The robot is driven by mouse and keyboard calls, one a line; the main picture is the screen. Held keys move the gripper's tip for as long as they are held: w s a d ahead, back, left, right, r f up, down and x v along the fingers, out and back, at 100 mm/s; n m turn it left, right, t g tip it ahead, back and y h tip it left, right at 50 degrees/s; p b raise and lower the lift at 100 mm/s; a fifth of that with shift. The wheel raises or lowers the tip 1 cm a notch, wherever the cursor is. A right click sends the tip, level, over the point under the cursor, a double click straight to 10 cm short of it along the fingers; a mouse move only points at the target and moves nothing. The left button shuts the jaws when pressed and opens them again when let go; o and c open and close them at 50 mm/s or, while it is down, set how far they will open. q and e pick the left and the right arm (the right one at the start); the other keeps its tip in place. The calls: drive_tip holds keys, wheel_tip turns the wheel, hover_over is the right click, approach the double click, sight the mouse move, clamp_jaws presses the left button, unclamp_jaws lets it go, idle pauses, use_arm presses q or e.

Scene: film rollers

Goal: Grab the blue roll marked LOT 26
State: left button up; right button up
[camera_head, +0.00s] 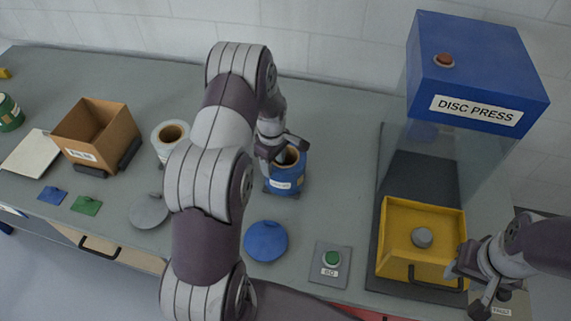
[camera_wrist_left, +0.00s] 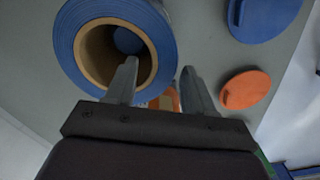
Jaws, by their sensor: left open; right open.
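The blue roll (camera_head: 299,173) stands upright on the grey table, with a brown core and a white label too small to read in the head view. In the left wrist view the blue roll (camera_wrist_left: 65,50) is at the upper left, its core open toward the camera. My left gripper (camera_head: 283,147) is open at the roll's top; in its wrist view one fingertip overlaps the core opening and the other is outside the rim on the right (camera_wrist_left: 160,68). I cannot tell whether they touch the roll. My right gripper (camera_head: 468,284) is open and empty beside the yellow drawer.
A white roll (camera_head: 161,150) and a cardboard box (camera_head: 97,137) stand left. A blue disc (camera_head: 266,241) and a green button (camera_head: 331,259) lie in front. The disc press (camera_head: 478,75) with its yellow drawer (camera_head: 393,232) stands right. An orange disc (camera_wrist_left: 246,90) shows in the wrist view.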

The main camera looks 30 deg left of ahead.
sight(275, 174)
use_arm(q)
drive_tip(key=f+p, duration=0.1)
drive_tip(key=f, duration=0.1)
drive_tip(key=shift+s+f+p, duration=0.3)
drive_tip(key=shift+f+p, duration=0.1)
drive_tip(key=shift+w+d+f, duration=0.15)
drive_tip(key=shift+f, duration=0.65)
drive_tip(key=shift+w+d+f, duration=0.2)
drive_tip(key=shift+f, duration=0.15)
drive_tip(key=shift+s+a, duration=0.15)
drive_tip(key=c, duration=0.4)
clamp_jaws()
drive_tip(key=shift+r, duration=0.1)
